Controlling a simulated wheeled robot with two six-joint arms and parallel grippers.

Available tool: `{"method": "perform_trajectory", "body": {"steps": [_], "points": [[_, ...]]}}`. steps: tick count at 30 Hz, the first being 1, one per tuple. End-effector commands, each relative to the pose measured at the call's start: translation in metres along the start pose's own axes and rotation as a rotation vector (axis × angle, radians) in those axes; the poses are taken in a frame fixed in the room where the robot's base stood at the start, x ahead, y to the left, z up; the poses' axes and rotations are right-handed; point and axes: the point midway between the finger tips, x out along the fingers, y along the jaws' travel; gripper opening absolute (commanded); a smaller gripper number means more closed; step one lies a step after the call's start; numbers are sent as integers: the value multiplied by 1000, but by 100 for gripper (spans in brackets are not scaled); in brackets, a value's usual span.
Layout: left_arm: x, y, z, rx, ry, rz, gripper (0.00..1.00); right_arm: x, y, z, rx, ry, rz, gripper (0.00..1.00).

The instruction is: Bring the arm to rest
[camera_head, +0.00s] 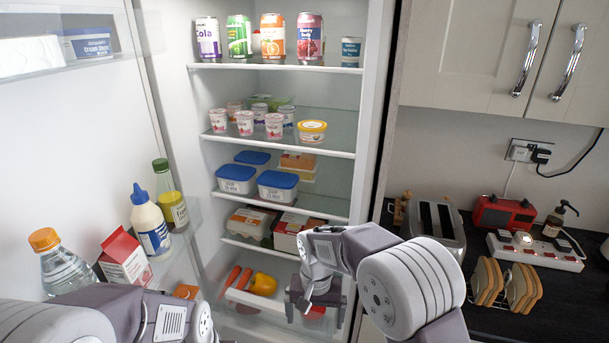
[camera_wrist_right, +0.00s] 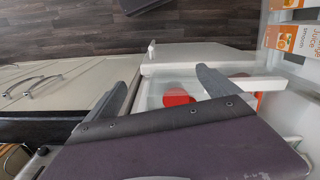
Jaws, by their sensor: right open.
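My right gripper (camera_head: 313,309) is open in front of the lower part of the open fridge (camera_head: 372,100), near the bottom drawer (camera_head: 262,304). In the right wrist view its two fingers stand apart with nothing held between them, and it also shows there (camera_wrist_right: 162,88). My right arm comes in from the lower right. My left arm shows only partly at the lower left, and its gripper is not visible.
The fridge shelves hold cans, yoghurt pots and blue-lidded tubs (camera_head: 277,186). The drawer holds a yellow pepper (camera_head: 263,284) and carrots. Bottles and a red carton (camera_head: 124,260) stand in the door at left. A toaster (camera_head: 436,222) and toast rack (camera_head: 505,285) occupy the right counter.

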Motion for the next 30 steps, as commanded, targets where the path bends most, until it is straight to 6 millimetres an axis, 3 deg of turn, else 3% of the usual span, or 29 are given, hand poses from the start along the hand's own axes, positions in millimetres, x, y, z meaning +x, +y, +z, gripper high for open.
{"method": "perform_trajectory", "body": {"steps": [5, 10, 17, 21, 26, 30], "points": [[11, 0, 1, 0, 0, 0, 0, -13, 29, -18, 85, 45, -25, 100], [20, 0, 2, 0, 0, 0, 0, -18, 72, -6, 175, 50, -27, 100], [34, -1, 4, 0, 0, 0, 0, -3, 132, 38, 215, 61, -31, 100], [40, -1, 4, 0, 0, 0, 0, 17, 160, 80, 165, 69, -31, 100], [39, -1, 4, 0, 0, 0, 0, 44, 171, 127, 0, 60, -24, 100], [39, -1, 4, 0, 0, 0, 0, 45, 169, 117, -102, 105, -25, 100]]}}
